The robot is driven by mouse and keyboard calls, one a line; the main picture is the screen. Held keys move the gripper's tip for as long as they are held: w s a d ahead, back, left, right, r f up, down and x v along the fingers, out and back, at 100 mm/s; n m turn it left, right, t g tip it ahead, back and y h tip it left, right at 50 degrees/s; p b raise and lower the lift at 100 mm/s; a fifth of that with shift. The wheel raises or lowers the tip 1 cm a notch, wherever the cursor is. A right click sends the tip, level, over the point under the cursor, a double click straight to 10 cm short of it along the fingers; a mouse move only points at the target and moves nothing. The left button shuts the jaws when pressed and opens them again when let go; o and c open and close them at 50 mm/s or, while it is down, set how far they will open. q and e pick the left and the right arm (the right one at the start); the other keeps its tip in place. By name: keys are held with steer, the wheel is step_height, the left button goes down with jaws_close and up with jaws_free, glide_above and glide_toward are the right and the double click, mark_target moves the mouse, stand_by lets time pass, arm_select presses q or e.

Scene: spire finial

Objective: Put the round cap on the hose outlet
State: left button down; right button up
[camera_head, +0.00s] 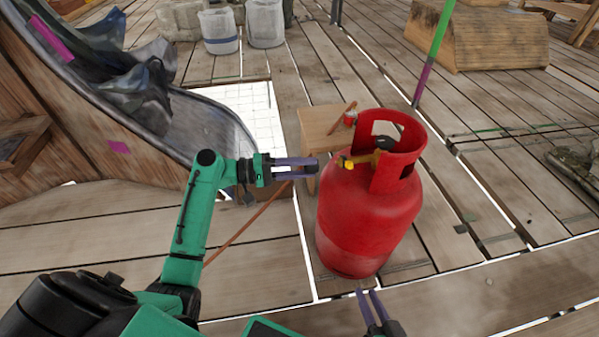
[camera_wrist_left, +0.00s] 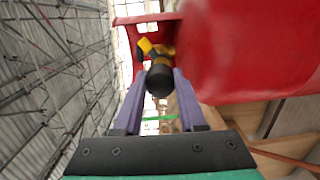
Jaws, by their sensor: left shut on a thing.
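A red gas cylinder (camera_head: 365,215) stands upright on the planks, with a red collar around its top. Inside the collar is a valve with a yellow hose outlet (camera_head: 347,162) pointing left and a dark knob (camera_head: 384,143). My left gripper (camera_head: 308,168) is left of the outlet, its purple fingers shut on the black round cap (camera_wrist_left: 160,80). In the head view a small gap separates the cap from the outlet. In the left wrist view the cap partly hides the yellow outlet (camera_wrist_left: 147,47). My right gripper (camera_head: 367,292) is open and empty in front of the cylinder.
A small wooden stool (camera_head: 322,121) with a red can (camera_head: 350,118) on it stands behind the cylinder. A curved metal slide (camera_head: 200,125) with dark sheeting lies left. Grey buckets (camera_head: 219,30) stand at the back. Planks right of the cylinder are mostly clear.

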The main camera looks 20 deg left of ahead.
arm_select(q)
steer(key=shift+a+f+t, duration=0.3)
steer(key=shift+a+t, duration=0.2)
steer(key=shift+a, duration=0.15)
steer(key=shift+b+x, duration=0.4)
steer(key=shift+x, duration=2.55)
steer(key=shift+s+d+n+p, duration=0.1)
steer(key=shift+n+p, duration=0.2)
steer(key=shift+w+d, duration=0.3)
steer(key=shift+d, duration=0.15)
